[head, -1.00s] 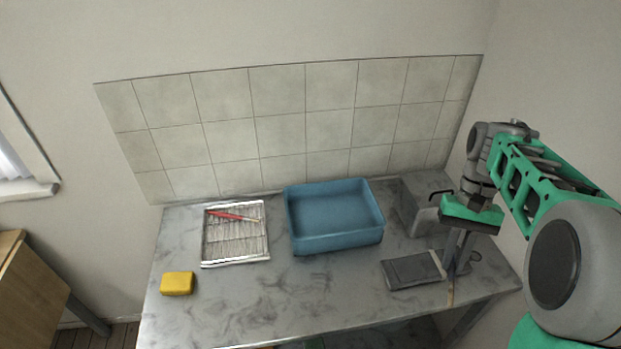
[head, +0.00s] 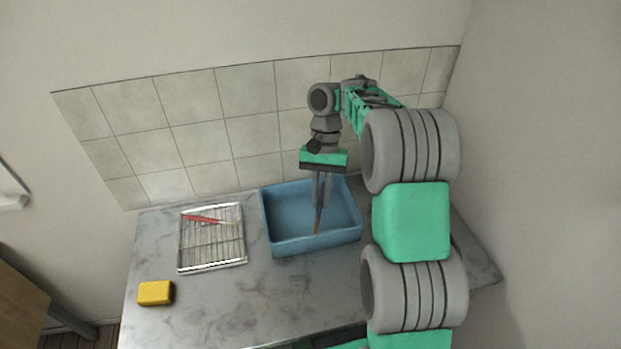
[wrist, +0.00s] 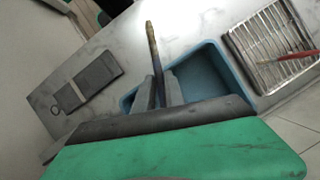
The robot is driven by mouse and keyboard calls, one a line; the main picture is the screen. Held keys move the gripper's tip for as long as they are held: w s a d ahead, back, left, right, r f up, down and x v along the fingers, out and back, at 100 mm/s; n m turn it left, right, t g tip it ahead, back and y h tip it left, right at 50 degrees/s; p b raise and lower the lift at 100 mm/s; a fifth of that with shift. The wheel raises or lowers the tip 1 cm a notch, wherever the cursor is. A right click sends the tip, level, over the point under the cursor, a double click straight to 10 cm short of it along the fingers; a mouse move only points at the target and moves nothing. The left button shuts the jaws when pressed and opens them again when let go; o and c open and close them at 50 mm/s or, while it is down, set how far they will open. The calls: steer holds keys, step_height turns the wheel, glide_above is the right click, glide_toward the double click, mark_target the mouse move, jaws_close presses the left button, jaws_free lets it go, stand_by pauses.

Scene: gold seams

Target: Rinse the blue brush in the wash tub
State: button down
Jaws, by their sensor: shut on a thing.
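The blue wash tub (head: 310,244) stands at the middle of the counter's back, and it also shows in the wrist view (wrist: 206,78). My gripper (head: 319,206) is above the tub's opening, fingers pointing down.
A wire rack (head: 212,257) with a red brush (head: 205,219) lies left of the tub. A yellow sponge (head: 155,292) sits at the front left. In the wrist view a dark flat slab (wrist: 97,73) lies on the counter. My arm covers the counter's right side.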

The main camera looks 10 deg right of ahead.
steer(key=w+f+m+t+y+p, duration=0.3)
steer(key=w+f+m+p, duration=0.15)
steer(key=w+m, duration=0.4)
steer(key=shift+m, duration=0.45)
step_height(320, 180, down, 11)
steer(key=b, duration=0.4)
steer(key=shift+d+r, duration=0.1)
steer(key=shift+r, duration=0.05)
steer(key=shift+r, duration=0.15)
stand_by(0.9)
step_height(320, 180, up, 10)
steer(key=p, duration=0.4)
stand_by(0.5)
steer(key=shift+r, duration=0.1)
stand_by(1.8)
